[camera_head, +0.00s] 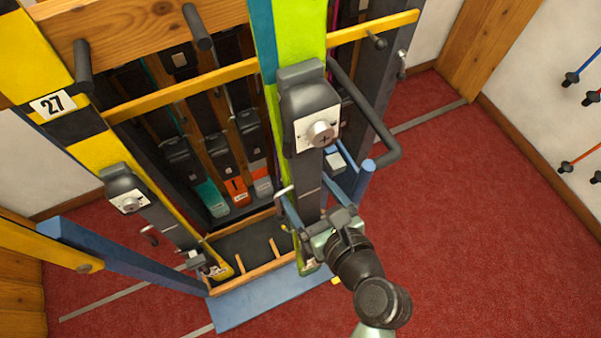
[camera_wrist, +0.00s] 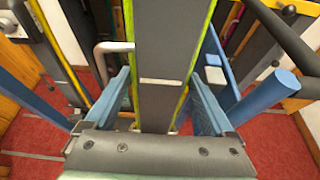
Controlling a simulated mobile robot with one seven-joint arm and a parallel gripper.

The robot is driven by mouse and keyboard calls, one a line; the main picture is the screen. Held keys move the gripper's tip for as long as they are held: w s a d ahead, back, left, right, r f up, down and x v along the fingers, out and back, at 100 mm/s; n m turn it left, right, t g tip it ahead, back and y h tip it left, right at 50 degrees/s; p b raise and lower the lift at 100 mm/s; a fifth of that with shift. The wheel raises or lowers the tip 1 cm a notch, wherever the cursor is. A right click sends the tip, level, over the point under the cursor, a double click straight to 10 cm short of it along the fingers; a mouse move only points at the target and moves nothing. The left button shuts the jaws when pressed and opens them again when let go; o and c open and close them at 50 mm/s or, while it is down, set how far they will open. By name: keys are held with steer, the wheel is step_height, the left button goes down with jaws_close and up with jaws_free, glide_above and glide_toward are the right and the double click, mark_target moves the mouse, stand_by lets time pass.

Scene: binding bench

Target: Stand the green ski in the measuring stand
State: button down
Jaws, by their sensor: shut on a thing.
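The green ski (camera_head: 297,25) stands upright, bright green with a blue edge at its upper part and a dark binding (camera_head: 310,110) midway. In the wrist view its dark face with yellow-green edges (camera_wrist: 170,50) fills the middle. My gripper (camera_head: 310,213) is shut on the ski low down, below the binding; in the wrist view its blue fingers (camera_wrist: 161,92) lie on both sides. The stand (camera_head: 265,300) has a blue front board and a wood-edged tray with short dividers. The ski's lower end is by the tray's right end; I cannot tell whether it rests there.
A yellow and black ski marked 27 (camera_head: 52,104) stands at the left of the rack. A yellow rail (camera_head: 180,92) crosses behind the green ski. Several skis stand behind. Red floor at right is clear.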

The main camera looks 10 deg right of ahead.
steer(key=s+d+p, duration=0.1)
steer(key=s+d, duration=0.1)
steer(key=s, duration=0.6)
steer(key=shift+d+r+p, duration=0.25)
steer(key=shift+d+p, duration=0.05)
steer(key=shift+d, duration=0.1)
